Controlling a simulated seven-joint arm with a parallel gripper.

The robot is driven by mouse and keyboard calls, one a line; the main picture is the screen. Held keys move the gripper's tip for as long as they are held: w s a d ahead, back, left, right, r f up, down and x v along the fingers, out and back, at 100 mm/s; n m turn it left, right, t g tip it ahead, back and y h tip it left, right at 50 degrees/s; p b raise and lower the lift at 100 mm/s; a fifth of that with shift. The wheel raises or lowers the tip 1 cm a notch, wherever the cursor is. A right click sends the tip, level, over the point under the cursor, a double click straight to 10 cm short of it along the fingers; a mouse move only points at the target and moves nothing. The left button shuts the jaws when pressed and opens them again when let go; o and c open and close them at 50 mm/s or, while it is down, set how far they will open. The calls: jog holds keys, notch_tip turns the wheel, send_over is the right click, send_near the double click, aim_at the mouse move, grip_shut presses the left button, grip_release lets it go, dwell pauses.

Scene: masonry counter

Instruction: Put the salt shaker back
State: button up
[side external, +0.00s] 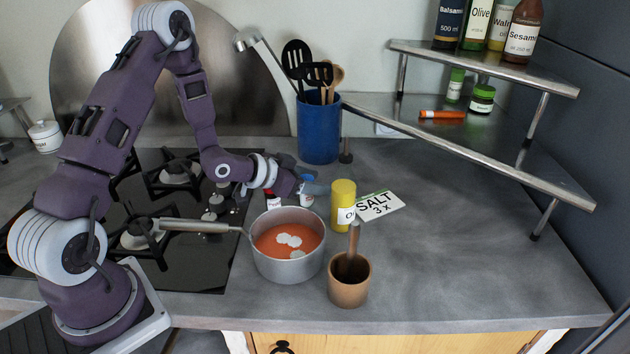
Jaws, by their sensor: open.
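A small white shaker with a blue top (306,196), probably the salt shaker, stands on the counter behind the pot. My gripper (318,187) is open right at it, and its fingers partly cover it. I cannot tell whether the shaker is between the fingers or just beside them. A white card reading "SALT 3x" (378,205) is to the right, by a yellow canister (343,203).
A pot of red soup (288,270) with white patches on top stands in front, its handle reaching left. A wooden mortar with a pestle (349,282) is beside it. A blue utensil crock (319,128) stands behind. A metal corner shelf (480,68) is at right. The right counter is clear.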

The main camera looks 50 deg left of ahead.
aim_at(306, 178)
jog(key=shift+r, duration=0.15)
jog(key=v, duration=0.7)
jog(key=shift+s+r, duration=0.2)
jog(key=shift+s, duration=0.05)
jog(key=s+d+r+n+g+y, duration=0.15)
jog(key=s+r+g+y, duration=0.3)
jog(key=s+r, duration=0.7)
jog(key=s+d+r+g+h, duration=0.1)
jog(key=s+d+r, duration=0.1)
jog(key=s+d, duration=0.2)
jog(key=s+d+r, duration=0.2)
jog(key=s+d, duration=0.2)
jog(key=s, duration=0.6)
jog(key=shift+s+r+n+g+h, duration=0.2)
jog(key=shift+n+g+h, duration=0.15)
jog(key=shift+n, duration=0.1)
